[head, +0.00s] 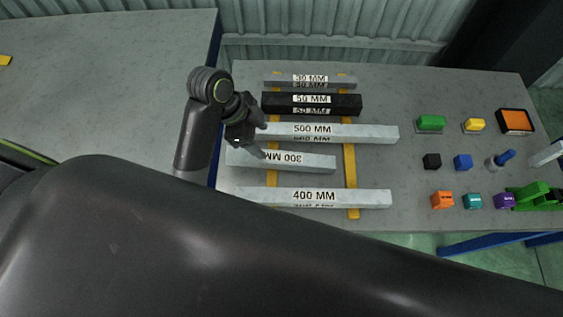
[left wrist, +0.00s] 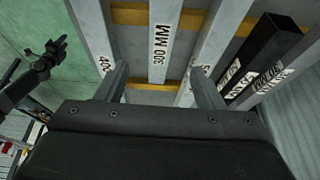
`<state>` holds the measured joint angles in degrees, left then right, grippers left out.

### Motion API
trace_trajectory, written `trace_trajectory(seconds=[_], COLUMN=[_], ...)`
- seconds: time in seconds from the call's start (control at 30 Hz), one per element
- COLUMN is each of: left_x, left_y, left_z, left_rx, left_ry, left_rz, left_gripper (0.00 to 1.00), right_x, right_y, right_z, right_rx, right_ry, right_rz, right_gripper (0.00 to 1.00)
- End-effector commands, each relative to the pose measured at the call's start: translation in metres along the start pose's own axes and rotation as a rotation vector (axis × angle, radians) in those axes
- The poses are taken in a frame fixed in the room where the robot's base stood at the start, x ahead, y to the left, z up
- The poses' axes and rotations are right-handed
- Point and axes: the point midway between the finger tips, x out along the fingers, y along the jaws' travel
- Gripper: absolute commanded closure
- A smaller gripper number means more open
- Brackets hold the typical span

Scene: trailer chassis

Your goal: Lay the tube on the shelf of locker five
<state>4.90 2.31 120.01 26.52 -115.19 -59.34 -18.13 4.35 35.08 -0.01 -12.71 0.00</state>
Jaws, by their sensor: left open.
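Several labelled square bars or tubes lie side by side: 30 MM (head: 290,79), black 50 MM (head: 350,105), 500 MM (head: 380,134), 300 MM (head: 322,163) and 400 MM (head: 375,198). Which one is the task's tube the frames do not tell. My left gripper (head: 260,140) is open at the left end of the 300 MM tube. In the left wrist view its fingers (left wrist: 158,70) appear on either side of the 300 MM tube (left wrist: 163,40); contact cannot be told. A dark claw in the left wrist view, probably my right gripper (left wrist: 50,58), is apart from the tubes. No locker is in view.
The tubes rest across two yellow strips (head: 352,212) on a grey table (head: 390,85). Small coloured blocks, such as a green one (head: 431,123) and an orange one (head: 442,201), stand at the right. Another grey table (head: 110,75) is at the left. My dark arm hides the foreground.

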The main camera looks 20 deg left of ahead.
Motion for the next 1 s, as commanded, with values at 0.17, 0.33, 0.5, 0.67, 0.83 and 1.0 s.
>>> trace_trajectory(seconds=[0.17,0.33,0.5,0.67,0.83,1.0], left_x=[0.03,0.051,0.063,0.067,0.084,0.106], left_y=[0.0,0.0,0.0,0.0,0.001,0.002], left_z=[0.002,0.002,0.001,0.0,0.0,-0.003], left_rx=[-0.001,0.0,0.0,0.0,0.0,-0.003], left_ry=[0.002,0.001,0.001,0.0,0.001,0.001], left_rz=[0.001,0.0,-0.001,-0.001,0.0,0.004], left_gripper=[0.38,0.38,0.38,0.38,0.38,0.38], right_x=[0.027,0.045,0.055,0.058,0.073,0.072], right_y=[-0.002,-0.004,-0.003,-0.001,-0.002,-0.002], right_z=[-0.007,-0.022,-0.021,-0.016,-0.009,-0.009], right_rx=[-0.002,-0.004,-0.005,-0.005,-0.005,-0.005], right_ry=[0.012,0.038,0.038,0.031,0.024,0.022], right_rz=[0.0,0.0,0.002,0.004,0.005,0.005], right_gripper=[0.64,0.64,0.64,0.64,0.64,0.64])
